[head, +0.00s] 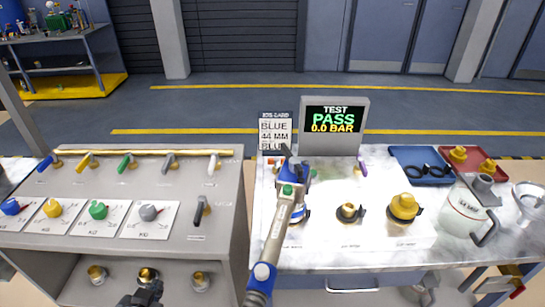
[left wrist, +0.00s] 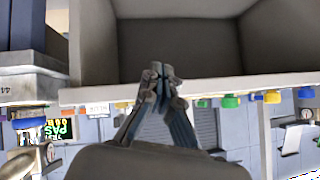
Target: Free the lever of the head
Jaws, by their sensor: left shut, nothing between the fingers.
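A dark grey lever (head: 201,207) stands upright on the left console, apart from the row of coloured levers. I cannot tell which lever belongs to the head. My left gripper (head: 152,290) is low in front of the console, near the brass fittings, and away from the levers. In the left wrist view, its fingers (left wrist: 160,82) are together with nothing between them, under the open shelf. My right arm rises through the middle of the head view. Its gripper (head: 287,153) is near the display's lower left; its fingers are too small to read, and the arm partly hides a blue part.
The console (head: 215,240) carries blue, yellow, green and grey knobs. Brass fittings (head: 97,273) sit on its lower shelf. The display (head: 335,122) reads PASS, 0.0 BAR. A yellow cap (head: 404,206), a jug (head: 464,213) and blue and red trays occupy the right bench.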

